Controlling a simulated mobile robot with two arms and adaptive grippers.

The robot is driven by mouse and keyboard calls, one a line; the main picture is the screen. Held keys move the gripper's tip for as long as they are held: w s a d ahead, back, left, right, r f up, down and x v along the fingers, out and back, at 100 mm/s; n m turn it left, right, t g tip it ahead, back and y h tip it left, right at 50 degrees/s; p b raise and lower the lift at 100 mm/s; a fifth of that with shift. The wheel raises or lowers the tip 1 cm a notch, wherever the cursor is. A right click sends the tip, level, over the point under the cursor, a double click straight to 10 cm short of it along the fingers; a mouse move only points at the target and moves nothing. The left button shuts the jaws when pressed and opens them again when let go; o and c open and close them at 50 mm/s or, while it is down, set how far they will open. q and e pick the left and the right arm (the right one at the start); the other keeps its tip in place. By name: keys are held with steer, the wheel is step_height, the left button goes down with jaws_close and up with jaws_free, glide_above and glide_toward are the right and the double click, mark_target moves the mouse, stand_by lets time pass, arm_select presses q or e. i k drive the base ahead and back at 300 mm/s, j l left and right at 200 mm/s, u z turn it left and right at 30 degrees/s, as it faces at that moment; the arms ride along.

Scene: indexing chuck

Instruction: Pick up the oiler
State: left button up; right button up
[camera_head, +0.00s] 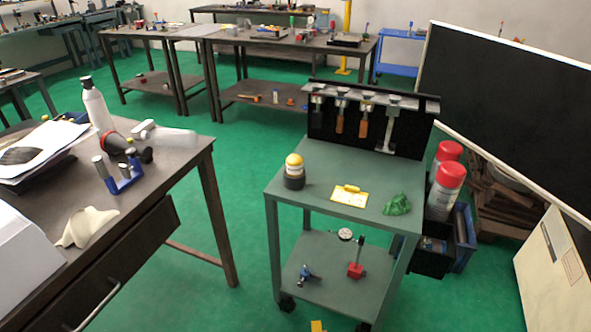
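Neither of my grippers shows in the head view. I cannot tell for certain which thing is the oiler. A squat dark jar with a yellow domed top (294,172) stands upright on the green cart (325,165), near its left edge. A whitish bottle with a dark cap (96,104) stands on the brown workbench (185,165) at the left. A red and black object (116,144) lies beside that bottle, partly crowded by other items.
The cart top also holds a yellow item (350,196) and a crumpled green cloth (397,205). A tool rack (405,125) rises at its back; red-capped cans (446,190) hang at its right. Green floor (245,215) is open between bench and cart. A dark board (510,110) stands right.

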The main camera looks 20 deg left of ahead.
mark_target(294, 161)
steer(key=z, duration=2.8)
steer(key=u, duration=1.45)
steer(key=i+j+u, duration=0.1)
steer(key=u, duration=0.4)
steer(key=i+u, duration=0.1)
steer(key=u, duration=0.4)
steer(key=i+u, duration=0.15)
steer(key=u, duration=0.35)
steer(key=i+u, duration=0.1)
steer(key=u, duration=0.35)
